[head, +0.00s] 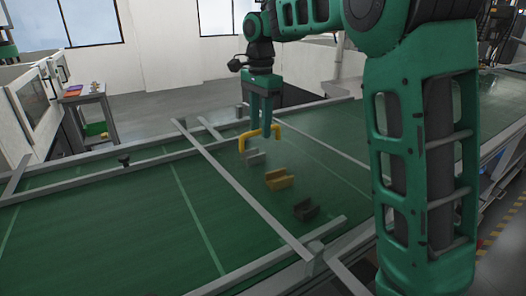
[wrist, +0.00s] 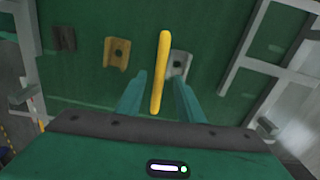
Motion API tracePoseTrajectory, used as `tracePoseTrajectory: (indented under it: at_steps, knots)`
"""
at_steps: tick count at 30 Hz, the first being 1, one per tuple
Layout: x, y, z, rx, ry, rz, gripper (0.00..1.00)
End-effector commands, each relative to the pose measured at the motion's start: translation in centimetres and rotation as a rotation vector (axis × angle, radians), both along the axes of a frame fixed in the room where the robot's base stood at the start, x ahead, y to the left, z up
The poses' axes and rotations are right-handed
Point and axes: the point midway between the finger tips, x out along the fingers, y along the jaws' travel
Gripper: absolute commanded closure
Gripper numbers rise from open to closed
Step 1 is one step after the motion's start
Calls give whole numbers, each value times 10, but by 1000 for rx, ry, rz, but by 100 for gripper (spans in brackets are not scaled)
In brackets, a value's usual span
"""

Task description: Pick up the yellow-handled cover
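The yellow handle (head: 259,133) is an arched bar standing over the green surface; it also shows in the wrist view (wrist: 160,72) as a long bar. I cannot tell exactly where the cover beneath it begins and ends. My gripper (head: 262,124) points straight down at the handle. In the wrist view, the two green fingers of my gripper (wrist: 158,84) are apart, one on each side of the bar, with gaps visible. The fingertips are at about the handle's height in the head view.
A grey bracket (head: 254,158), an ochre bracket (head: 279,179) and a dark bracket (head: 306,209) lie in a row nearby on the green surface. Grey rails (head: 240,186) cross it to the left. A small side table (head: 84,97) stands at the far left.

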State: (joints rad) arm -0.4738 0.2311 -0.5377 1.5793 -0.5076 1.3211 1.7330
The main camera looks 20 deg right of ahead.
Motion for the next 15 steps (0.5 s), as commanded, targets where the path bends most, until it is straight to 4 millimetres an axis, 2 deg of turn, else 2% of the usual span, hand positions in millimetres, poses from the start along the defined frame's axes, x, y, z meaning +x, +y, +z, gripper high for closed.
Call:
tracePoseTrajectory:
  at_steps: [6, 15]
  knots:
    - [0, 0, -22, -2, 4, 1, 66]
    - [1, 0, -27, -2, 5, 1, 66]
